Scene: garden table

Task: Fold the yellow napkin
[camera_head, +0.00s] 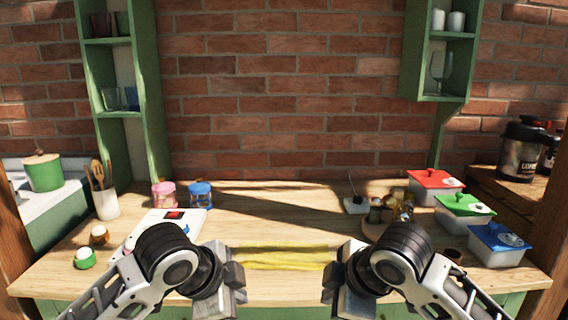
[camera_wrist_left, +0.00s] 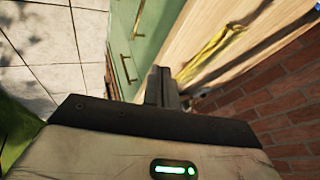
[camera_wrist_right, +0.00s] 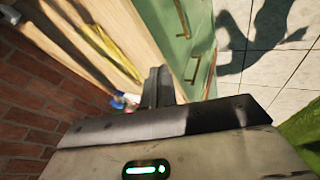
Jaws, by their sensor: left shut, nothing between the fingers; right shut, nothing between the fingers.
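The yellow napkin (camera_head: 284,257) lies on the wooden table near its front edge, as a narrow band wider than it is deep. Its left and right ends are close to or partly behind my grippers. My left gripper (camera_head: 232,283) is shut and empty at the napkin's left end. My right gripper (camera_head: 338,284) is shut and empty at its right end. In the left wrist view the napkin (camera_wrist_left: 212,52) lies beyond the shut fingers (camera_wrist_left: 160,88). In the right wrist view the napkin (camera_wrist_right: 112,50) lies beyond the shut fingers (camera_wrist_right: 158,88).
A white device (camera_head: 172,222) stands left of the napkin, with a pink jar (camera_head: 164,195) and a blue jar (camera_head: 200,195) behind. Dark jars (camera_head: 376,212) and lidded red (camera_head: 435,186), green (camera_head: 463,210) and blue (camera_head: 498,243) boxes stand right. The table (camera_head: 275,205) behind the napkin is clear.

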